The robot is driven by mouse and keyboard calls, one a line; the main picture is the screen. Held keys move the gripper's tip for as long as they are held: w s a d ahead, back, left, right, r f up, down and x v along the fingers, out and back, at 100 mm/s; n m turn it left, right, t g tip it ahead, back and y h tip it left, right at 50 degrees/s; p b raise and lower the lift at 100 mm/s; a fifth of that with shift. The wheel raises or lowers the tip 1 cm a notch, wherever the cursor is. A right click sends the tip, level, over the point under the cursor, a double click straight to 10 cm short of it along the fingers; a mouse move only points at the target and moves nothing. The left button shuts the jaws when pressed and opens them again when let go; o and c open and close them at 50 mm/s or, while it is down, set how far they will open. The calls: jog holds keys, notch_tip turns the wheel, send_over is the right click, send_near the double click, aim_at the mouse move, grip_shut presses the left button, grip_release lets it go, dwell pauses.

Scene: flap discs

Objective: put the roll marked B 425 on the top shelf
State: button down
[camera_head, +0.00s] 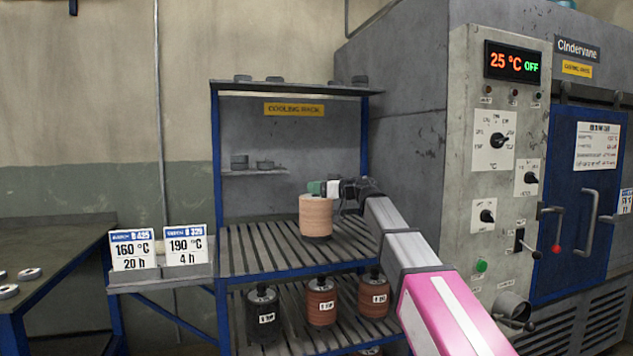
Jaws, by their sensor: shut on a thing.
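I cannot tell whether the roll's base touches the slats. No mark is readable on this roll. On the slatted shelf below stand a black roll (262,308), a reddish-brown roll (321,301) and another brown roll (373,295), each with a small white label too small to read surely.
The rack's top board (300,91) and a small inner ledge (240,172) carry grey pieces. Two cards, 160 °C 20 h (133,250) and 190 °C 4 h (186,246), stand left. The oven (480,170) is close on the right, door shut. The upper slatted shelf has free room left.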

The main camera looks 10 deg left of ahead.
jog(key=shift+f, duration=0.6)
jog(key=c, duration=0.8)
grip_release()
jog(key=shift+f, duration=0.1)
jog(key=shift+d, duration=0.1)
jog(key=v, duration=1.2)
jog(key=shift+s, duration=0.1)
jog(key=shift+s, duration=0.1)
